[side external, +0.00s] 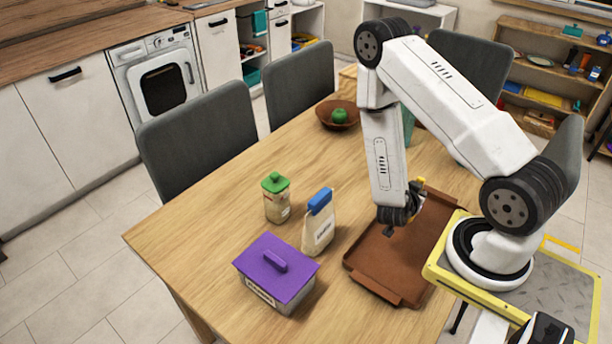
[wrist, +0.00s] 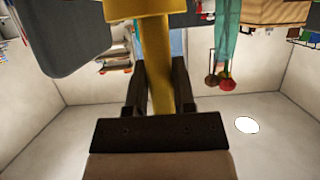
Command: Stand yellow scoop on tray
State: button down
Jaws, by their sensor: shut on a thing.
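The brown tray (side external: 372,268) lies on the table in front of my base. My gripper (side external: 391,230) is low over the tray's far part in the side view. I cannot tell whether the scoop touches the tray.
A brown bowl (side external: 325,115) with a green item sits farther back. Partly behind my arm is a green vessel (side external: 408,125).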

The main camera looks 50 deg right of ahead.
jog(key=shift+f, duration=1.55)
jog(key=shift+f, duration=0.1)
jog(key=shift+c, duration=2.2)
grip_release()
jog(key=v, duration=1.2)
jog(key=shift+r, duration=0.2)
